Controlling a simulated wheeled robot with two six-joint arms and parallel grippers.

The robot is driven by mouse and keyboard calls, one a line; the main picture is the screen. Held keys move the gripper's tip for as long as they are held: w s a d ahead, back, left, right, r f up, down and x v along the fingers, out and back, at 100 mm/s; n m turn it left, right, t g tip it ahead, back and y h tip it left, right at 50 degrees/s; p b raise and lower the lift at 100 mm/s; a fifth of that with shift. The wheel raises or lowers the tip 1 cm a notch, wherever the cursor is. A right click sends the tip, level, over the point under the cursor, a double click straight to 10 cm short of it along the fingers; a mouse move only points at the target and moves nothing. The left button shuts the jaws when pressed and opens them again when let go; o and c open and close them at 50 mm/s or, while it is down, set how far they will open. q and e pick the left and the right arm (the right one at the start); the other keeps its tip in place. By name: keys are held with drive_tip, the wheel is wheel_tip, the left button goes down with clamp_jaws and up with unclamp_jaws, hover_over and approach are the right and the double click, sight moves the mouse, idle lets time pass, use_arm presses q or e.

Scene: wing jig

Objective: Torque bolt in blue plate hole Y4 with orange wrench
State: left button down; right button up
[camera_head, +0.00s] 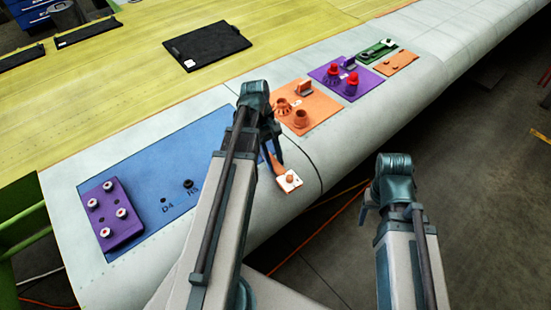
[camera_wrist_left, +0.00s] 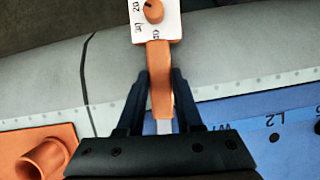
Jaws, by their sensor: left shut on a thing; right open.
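The blue plate (camera_head: 150,165) lies on the wing at the left, with readable labels D4 and R5; a dark bolt or hole (camera_head: 188,184) shows by R5. No Y4 label is readable; my left arm covers the plate's right part. The orange wrench (camera_head: 277,163) has a white end piece (camera_head: 289,181) with an orange knob. My left gripper (camera_head: 269,150) is shut on the orange wrench, its handle between the fingers in the left wrist view (camera_wrist_left: 160,80). There the blue plate (camera_wrist_left: 270,112) shows label L2. My right gripper (camera_head: 368,208) is open and apart, beyond the wing's edge.
A purple block (camera_head: 112,229) with several red-and-white fasteners stands on the blue plate's left end. An orange plate (camera_head: 318,110), a purple plate (camera_head: 340,88) and a small green tray (camera_head: 377,50) lie further along the wing. A black mat (camera_head: 207,45) lies on the yellow-green surface behind.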

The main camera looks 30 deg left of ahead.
use_arm(q)
drive_tip(key=shift+s+a+m+g, duration=0.3)
drive_tip(key=shift+s+a+m, duration=0.25)
drive_tip(key=shift+s+m, duration=0.35)
drive_tip(key=shift+s+a+m, duration=0.15)
drive_tip(key=shift+s+m, duration=0.05)
drive_tip(key=shift+m, duration=0.1)
wheel_tip(320, 180, up, 7)
drive_tip(key=p, duration=0.7)
